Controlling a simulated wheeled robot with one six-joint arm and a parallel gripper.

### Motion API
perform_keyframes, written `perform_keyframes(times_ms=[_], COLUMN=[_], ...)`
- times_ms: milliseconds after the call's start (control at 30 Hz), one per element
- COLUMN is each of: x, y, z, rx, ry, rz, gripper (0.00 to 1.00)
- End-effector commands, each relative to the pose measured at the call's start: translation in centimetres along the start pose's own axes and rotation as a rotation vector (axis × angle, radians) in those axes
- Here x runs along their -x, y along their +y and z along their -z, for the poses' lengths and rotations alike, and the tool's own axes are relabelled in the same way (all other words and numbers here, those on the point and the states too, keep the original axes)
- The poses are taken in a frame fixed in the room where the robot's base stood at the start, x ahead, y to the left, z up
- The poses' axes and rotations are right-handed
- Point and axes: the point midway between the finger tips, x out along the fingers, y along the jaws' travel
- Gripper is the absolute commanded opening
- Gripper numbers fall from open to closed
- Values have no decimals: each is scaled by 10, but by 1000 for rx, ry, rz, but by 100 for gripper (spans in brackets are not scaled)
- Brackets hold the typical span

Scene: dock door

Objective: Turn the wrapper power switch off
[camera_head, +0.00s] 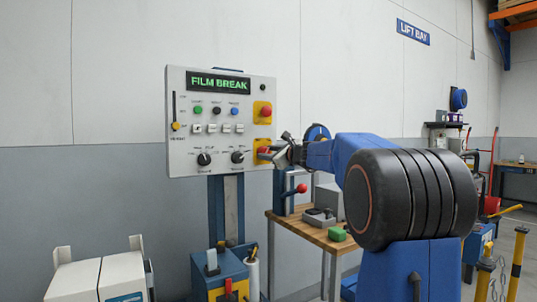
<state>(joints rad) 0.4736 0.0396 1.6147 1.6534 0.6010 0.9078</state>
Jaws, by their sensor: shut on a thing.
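The wrapper's control panel (219,84) is a pale upright box with a green "FILM BREAK" display (218,83). The power switch (258,145) shows as a yellow plate with a red handle at the panel's lower right. My gripper (270,153) reaches in from the right and is shut on the handle of the power switch. The jaws hide part of the handle, so its exact angle is hard to tell.
A red button (265,112) on a yellow plate sits just above the switch. Black knobs (204,159) and small coloured buttons lie to the left. A wooden bench (311,232) with a red-knobbed lever (300,188) stands below my arm. A white machine (101,277) is at lower left.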

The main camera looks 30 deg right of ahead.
Motion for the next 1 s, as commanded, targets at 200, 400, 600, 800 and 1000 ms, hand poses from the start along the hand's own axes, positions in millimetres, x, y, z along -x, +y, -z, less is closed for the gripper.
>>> perform_keyframes(times_ms=[200, 400, 600, 800, 1000], x=[-1, -1, -1, -1, -1], y=[1, 2, 2, 3, 4], z=[-2, -2, -2, -2, -2], rx=[202, 392, 582, 771, 956], ry=[17, 33, 51, 68, 84], rz=[-6, -12, -17, -23, -28], gripper=[15, 15, 15, 15, 15])
